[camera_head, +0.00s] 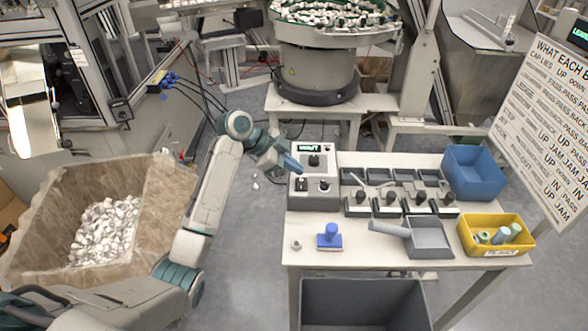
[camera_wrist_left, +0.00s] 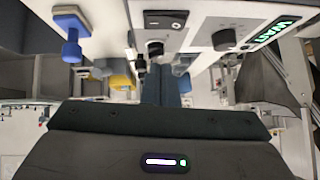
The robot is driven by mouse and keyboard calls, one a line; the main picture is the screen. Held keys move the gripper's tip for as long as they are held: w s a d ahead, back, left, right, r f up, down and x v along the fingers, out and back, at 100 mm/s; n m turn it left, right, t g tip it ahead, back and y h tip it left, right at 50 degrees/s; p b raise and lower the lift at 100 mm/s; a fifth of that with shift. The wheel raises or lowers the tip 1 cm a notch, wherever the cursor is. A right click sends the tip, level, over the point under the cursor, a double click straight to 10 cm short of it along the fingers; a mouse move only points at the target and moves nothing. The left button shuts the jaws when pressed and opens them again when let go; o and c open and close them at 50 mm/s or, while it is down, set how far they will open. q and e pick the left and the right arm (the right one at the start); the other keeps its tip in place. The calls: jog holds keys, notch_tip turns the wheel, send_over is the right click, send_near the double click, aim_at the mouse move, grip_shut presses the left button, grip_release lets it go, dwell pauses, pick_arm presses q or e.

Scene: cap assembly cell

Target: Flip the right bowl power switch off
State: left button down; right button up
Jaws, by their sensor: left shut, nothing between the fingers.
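A grey control box (camera_head: 314,203) with a lit WAIT display stands at the left end of the white table. I cannot read which way the rocker is set. My left gripper (camera_head: 296,167) is shut and empty, its dark blue fingers at the box's left side, near the rocker; contact cannot be told. My right gripper is not in view.
A blue-handled stamp-like item (camera_head: 330,237) stands in front of the box. Right of the box are several small bins with black knobs, a grey scoop (camera_head: 430,237), a blue bin (camera_head: 474,172) and a yellow bin (camera_head: 512,247). A bowl feeder (camera_head: 320,77) stands behind.

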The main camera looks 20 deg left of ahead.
pick_arm(q)
jog(key=b+v, duration=0.2)
jog(key=v, duration=0.7)
jog(key=shift+a, duration=0.3)
jog(key=shift+s, duration=0.1)
jog(key=w+p, duration=0.1)
jog(key=p, duration=0.5)
jog(key=shift+w+a+r, duration=0.1)
jog(key=shift+w+a, duration=0.05)
